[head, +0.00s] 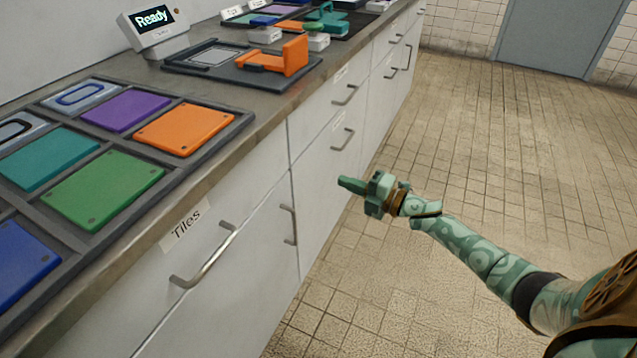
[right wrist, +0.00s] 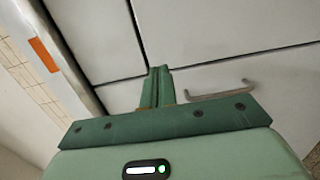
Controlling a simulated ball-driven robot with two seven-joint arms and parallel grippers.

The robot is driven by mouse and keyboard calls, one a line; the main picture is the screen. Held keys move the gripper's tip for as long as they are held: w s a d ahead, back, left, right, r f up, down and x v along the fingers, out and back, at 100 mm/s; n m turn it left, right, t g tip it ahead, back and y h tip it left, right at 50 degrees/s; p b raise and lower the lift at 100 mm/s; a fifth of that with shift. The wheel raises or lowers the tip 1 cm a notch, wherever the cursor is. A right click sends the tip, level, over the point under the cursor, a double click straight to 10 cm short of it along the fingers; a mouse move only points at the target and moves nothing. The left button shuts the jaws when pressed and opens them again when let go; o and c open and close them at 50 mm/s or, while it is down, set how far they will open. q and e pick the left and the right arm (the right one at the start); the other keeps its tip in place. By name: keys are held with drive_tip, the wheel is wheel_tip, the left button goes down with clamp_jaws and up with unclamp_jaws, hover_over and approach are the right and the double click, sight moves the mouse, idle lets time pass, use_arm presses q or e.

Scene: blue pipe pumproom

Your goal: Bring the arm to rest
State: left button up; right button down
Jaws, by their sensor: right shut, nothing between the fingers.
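My right gripper (head: 350,185) is stretched out over the tiled floor, in front of the white cabinet fronts and below the counter's edge. Its green fingers are together and hold nothing. In the right wrist view the shut fingers (right wrist: 159,86) point toward the cabinet fronts, with a drawer handle (right wrist: 222,92) just to their right. My right arm comes in from the lower right corner of the head view. My left gripper is in neither view.
The counter carries a tray (head: 235,125) of coloured tiles, an orange holder (head: 290,57) on a dark base and a display (head: 154,22) reading "Ready". Drawer handles (head: 205,262) stick out from the cabinets. The floor (head: 480,130) to the right is clear, up to a grey door (head: 566,35).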

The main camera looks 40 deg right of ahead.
drive_tip(key=shift+s+d, duration=0.15)
drive_tip(key=shift+d, duration=0.35)
drive_tip(key=shift+f, duration=0.1)
